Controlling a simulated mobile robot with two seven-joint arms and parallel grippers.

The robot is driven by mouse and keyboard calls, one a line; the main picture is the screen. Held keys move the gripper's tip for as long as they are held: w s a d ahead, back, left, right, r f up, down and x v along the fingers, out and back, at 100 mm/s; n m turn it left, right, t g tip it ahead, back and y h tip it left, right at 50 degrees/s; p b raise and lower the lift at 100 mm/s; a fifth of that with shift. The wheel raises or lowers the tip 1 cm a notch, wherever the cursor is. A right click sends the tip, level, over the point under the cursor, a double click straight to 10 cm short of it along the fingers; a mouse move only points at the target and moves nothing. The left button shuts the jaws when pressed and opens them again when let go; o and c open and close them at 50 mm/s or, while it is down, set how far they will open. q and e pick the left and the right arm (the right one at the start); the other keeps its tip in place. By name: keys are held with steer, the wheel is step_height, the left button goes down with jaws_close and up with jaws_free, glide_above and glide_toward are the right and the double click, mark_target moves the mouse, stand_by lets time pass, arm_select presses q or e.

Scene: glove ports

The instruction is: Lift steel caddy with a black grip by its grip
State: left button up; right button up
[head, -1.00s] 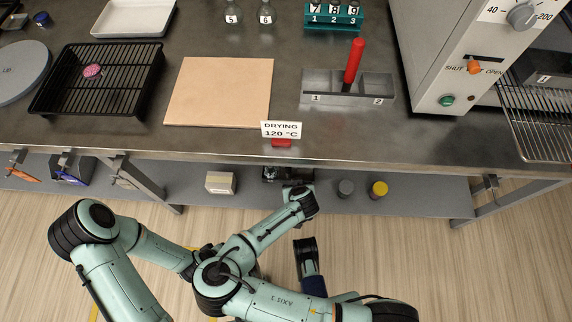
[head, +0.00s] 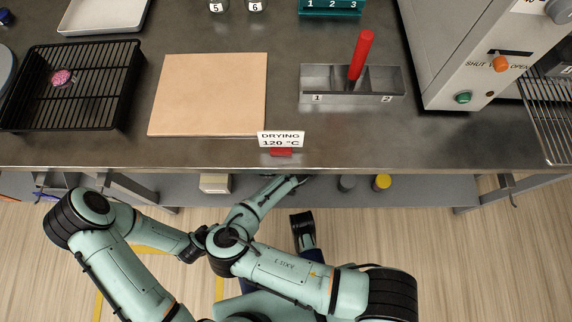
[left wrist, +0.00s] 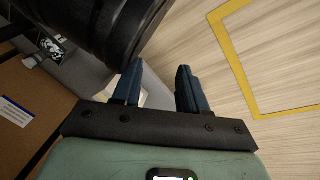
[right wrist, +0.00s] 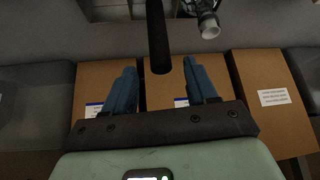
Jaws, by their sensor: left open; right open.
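A grey steel caddy (head: 385,80) with compartments marked 1 and 2 stands on the bench in the head view, right of centre. An upright rod (head: 362,52) rises from its middle, mostly red with a black lower part; no fully black grip shows there. My right gripper (right wrist: 162,82) is open in the right wrist view. A dark rod (right wrist: 158,38) ends just above and between its fingertips in the picture; I cannot tell what it belongs to. My left gripper (left wrist: 158,80) is open and empty in the left wrist view, beside a large black arm joint of mine.
A beige board (head: 208,95), a black rack (head: 110,101) and a "DRYING 120 °C" sign (head: 280,138) are on the bench. A grey cabinet (head: 450,60) stands right of the caddy. Cardboard boxes (right wrist: 275,105) show in the right wrist view. The bench edge overhangs a lower shelf (head: 425,190).

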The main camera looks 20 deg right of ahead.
steer(key=b+x, duration=0.2)
steer(key=x, duration=0.3)
steer(key=shift+w+f, duration=0.1)
arm_select(q)
steer(key=shift+g, duration=0.8)
steer(key=s+f, duration=0.3)
steer(key=s, duration=0.1)
steer(key=shift+a+f, duration=0.2)
steer(key=shift+a, duration=0.05)
arm_select(e)
steer(key=shift+a, duration=0.1)
jaws_close()
